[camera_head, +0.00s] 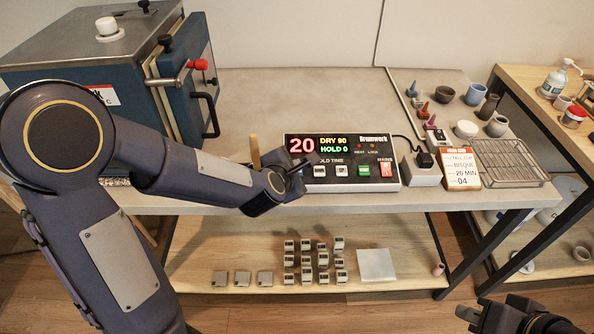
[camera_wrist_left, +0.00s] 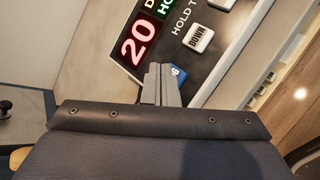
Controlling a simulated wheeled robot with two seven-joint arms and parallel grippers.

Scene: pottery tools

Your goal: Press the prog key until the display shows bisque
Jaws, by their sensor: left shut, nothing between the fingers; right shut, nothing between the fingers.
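The controller (camera_head: 392,186) stands on the worktop, and its display (camera_head: 320,145) reads 20, DRY 90 and HOLD 0. It also shows in the left wrist view, where the display (camera_wrist_left: 140,40) is partly cut off. A blue key (camera_wrist_left: 179,73) is partly covered by my left gripper's fingers; its label cannot be read, nor can contact be told. My left gripper (camera_wrist_left: 160,72) is shut and empty at the panel's lower left, also in the head view (camera_head: 297,168). A white DOWN key (camera_wrist_left: 199,38) is beside it. My right gripper (camera_head: 468,316) is shut and empty, low right, away from the worktop.
A card (camera_head: 461,168) reading BISQUE, 20 MIN, 04 stands right of the controller, near a socket box (camera_head: 421,170). A red mains switch (camera_head: 386,170) is on the panel's right. A kiln (camera_head: 110,60) stands left. Pots and a wire rack (camera_head: 512,162) are at right.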

